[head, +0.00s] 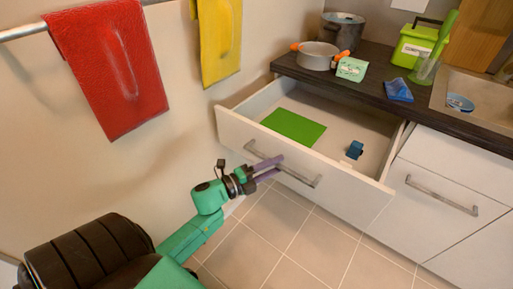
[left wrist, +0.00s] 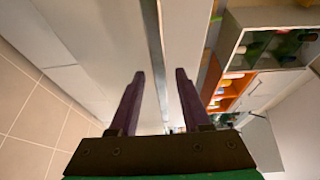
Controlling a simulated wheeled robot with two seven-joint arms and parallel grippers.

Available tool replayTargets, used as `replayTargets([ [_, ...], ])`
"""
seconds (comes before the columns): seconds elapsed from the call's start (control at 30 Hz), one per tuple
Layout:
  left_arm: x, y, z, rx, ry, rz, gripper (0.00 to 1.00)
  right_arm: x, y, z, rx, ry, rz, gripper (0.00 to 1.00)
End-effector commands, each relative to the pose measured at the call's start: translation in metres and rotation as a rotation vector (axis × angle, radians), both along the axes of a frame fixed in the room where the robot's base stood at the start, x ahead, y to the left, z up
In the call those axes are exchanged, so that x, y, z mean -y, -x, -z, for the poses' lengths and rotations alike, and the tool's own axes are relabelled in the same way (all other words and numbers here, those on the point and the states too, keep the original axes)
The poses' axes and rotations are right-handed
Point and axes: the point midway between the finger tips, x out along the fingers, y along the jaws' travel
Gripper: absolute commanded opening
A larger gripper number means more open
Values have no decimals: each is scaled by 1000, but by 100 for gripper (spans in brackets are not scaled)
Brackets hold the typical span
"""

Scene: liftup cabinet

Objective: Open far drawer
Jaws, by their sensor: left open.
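The far drawer (head: 340,193) is white and stands pulled out from the counter. Its inside shows a green sheet (head: 294,127) and a small blue item (head: 355,150). A grey bar handle (head: 300,178) runs along its front. My left gripper (head: 274,167) is at the left part of this handle with its purple fingers apart. In the left wrist view, the open fingers (left wrist: 157,88) stand on either side of the grey bar (left wrist: 153,40). Contact with the bar cannot be told. My right gripper is not in view.
A closed white drawer with a handle (head: 441,196) is at the right. Pots (head: 318,56), a green bin (head: 416,46) and a sink (head: 483,94) are on the dark counter. Red (head: 108,65) and yellow (head: 219,40) cloths hang at the left. Tiled floor (head: 280,225) is clear below the drawer.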

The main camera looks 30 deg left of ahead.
Motion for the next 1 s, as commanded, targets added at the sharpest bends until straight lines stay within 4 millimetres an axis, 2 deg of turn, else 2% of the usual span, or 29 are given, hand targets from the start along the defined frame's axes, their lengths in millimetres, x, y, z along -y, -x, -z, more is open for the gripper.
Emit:
replayTargets([
  [0.4, -47, 96, 2, -5, -1, -1, 48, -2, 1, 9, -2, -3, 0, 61],
  [0.5, -55, 112, 1, -3, 0, -1, 48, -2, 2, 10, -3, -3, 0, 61],
  [0.63, -59, 120, 0, -1, 0, 0, 48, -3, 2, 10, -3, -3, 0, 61],
  [1.0, -59, 120, 0, 0, -1, 1, 48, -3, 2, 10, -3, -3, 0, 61],
])
